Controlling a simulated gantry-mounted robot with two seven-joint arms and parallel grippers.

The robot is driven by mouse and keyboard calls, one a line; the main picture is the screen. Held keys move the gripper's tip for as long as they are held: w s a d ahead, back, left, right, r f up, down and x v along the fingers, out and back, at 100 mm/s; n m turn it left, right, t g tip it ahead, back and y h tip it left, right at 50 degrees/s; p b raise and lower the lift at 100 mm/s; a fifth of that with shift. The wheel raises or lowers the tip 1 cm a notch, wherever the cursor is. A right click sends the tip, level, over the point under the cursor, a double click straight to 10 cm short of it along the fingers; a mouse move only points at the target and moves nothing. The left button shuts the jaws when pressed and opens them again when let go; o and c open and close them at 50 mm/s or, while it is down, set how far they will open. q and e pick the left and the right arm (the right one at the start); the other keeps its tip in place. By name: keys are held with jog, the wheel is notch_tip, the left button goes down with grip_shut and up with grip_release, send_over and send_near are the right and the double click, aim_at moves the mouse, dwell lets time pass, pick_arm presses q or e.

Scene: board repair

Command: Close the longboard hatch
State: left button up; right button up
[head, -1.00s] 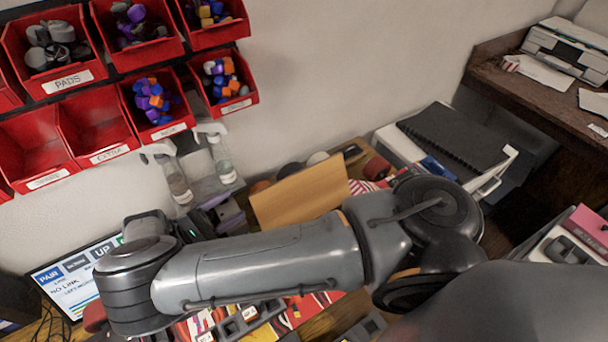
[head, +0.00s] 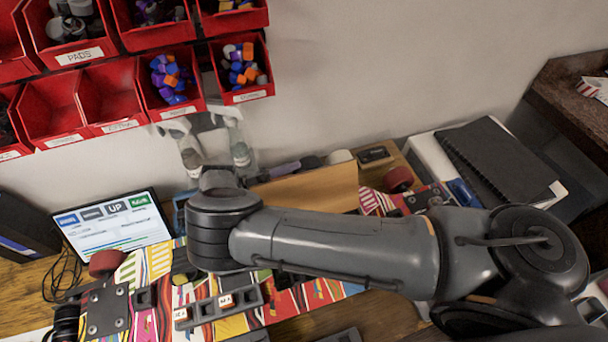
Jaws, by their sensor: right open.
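The longboard (head: 312,295) lies across the bench, its deck striped in red, yellow, black and white. A plain tan panel (head: 318,188), which looks like the hatch lid, stands raised at the far side of the deck. My right forearm covers its lower edge, so its hinge is hidden. My right arm crosses in front of the board from the right. My right gripper (head: 184,268) is open, low over the deck left of the panel and apart from it, mostly hidden behind my wrist. My left gripper is not in view.
A grey slotted holder (head: 222,304) with small labelled modules sits at the near side of the deck. A screen (head: 112,232) stands at the left. Spray bottles (head: 238,148) stand behind the board, below red bins (head: 105,100). A black notebook (head: 497,162) lies at the right.

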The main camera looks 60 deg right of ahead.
aim_at(301, 195)
grip_shut()
dwell(0.4)
jog(key=shift+r, duration=0.1)
jog(key=shift+s+a+r+p, duration=0.1)
jog(key=shift+r+p, duration=0.15)
jog(key=shift+p, duration=0.35)
jog(key=s+a+r+m+p, duration=0.1)
jog(key=m+p, duration=0.1)
jog(key=p, duration=0.1)
jog(key=s+a+m+y+p, duration=0.1)
jog(key=m+p, duration=0.1)
jog(key=p, duration=0.1)
jog(key=s+a+r+m+p, duration=0.1)
jog(key=m+p, duration=0.1)
jog(key=p, duration=0.1)
jog(key=shift+s+r+m+g+y, duration=0.15)
jog(key=shift+r+m+g+y, duration=0.15)
jog(key=shift+y, duration=0.1)
jog(key=shift+s+a+f+m+y+p, duration=0.1)
jog(key=shift+s+a+m+y+p, duration=0.4)
jog(key=shift+m+p, duration=0.45)
jog(key=shift+s, duration=0.15)
